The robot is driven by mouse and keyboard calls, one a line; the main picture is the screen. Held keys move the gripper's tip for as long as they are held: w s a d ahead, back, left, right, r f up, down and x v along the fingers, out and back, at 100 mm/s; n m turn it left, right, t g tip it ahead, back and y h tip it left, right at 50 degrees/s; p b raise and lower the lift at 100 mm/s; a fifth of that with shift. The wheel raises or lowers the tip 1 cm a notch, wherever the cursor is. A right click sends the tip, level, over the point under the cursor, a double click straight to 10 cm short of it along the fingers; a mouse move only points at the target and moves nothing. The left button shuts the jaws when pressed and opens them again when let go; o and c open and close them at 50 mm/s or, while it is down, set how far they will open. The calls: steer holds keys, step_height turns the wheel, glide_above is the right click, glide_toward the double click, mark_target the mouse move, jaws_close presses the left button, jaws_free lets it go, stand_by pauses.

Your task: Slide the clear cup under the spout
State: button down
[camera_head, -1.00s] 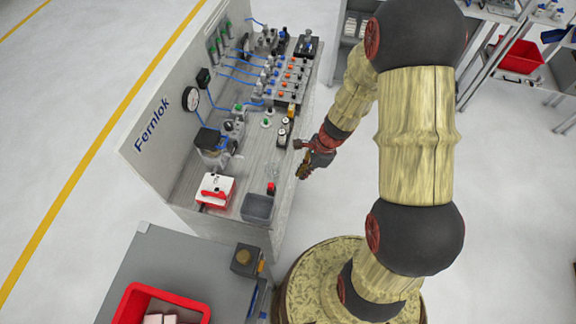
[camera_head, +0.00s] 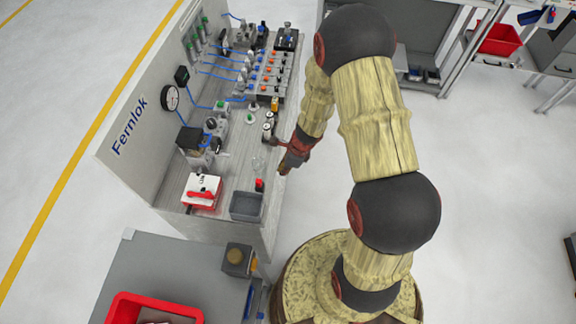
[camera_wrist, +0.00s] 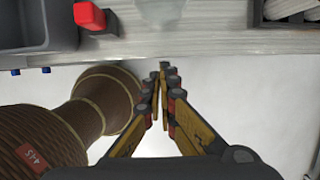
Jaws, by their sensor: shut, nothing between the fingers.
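The clear cup (camera_head: 258,163) stands on the bench near its front edge, faint and see-through. Part of it also shows at the top of the wrist view (camera_wrist: 160,10). A black-topped dispenser-like unit (camera_head: 190,142) stands farther back on the bench, to the cup's left. I cannot make out its spout clearly. My gripper (camera_head: 283,168) is at the bench's front edge, right of the cup and apart from it. In the wrist view its fingers (camera_wrist: 160,75) are together and empty, pointing toward the bench edge.
A grey bin (camera_head: 246,206) and a small red-topped item (camera_head: 259,184) sit near the cup, on its near side. A red and white box (camera_head: 202,190) is left of the bin. Small valves and fittings (camera_head: 268,128) stand beyond the cup. Bare bench lies between cup and dispenser.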

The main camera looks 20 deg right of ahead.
mark_target(259, 167)
steer(key=shift+w+a+r, duration=0.15)
steer(key=shift+w+a, duration=0.4)
steer(key=shift+a, duration=0.25)
steer(key=shift+w+a+r, duration=0.1)
steer(key=shift+w+a, duration=0.45)
steer(key=shift+a, duration=0.2)
steer(key=shift+w+a+p, duration=0.1)
steer(key=shift+p, duration=0.25)
steer(key=w+a+p, duration=0.1)
steer(key=w+a, duration=0.1)
steer(key=w+a+p, duration=0.1)
steer(key=a, duration=0.2)
steer(key=w+a+p, duration=0.1)
steer(key=w+a, duration=0.1)
steer(key=a, duration=0.1)
steer(key=shift+w+a+p, duration=0.25)
steer(key=shift+w+p, duration=0.05)
steer(key=shift+d, duration=0.1)
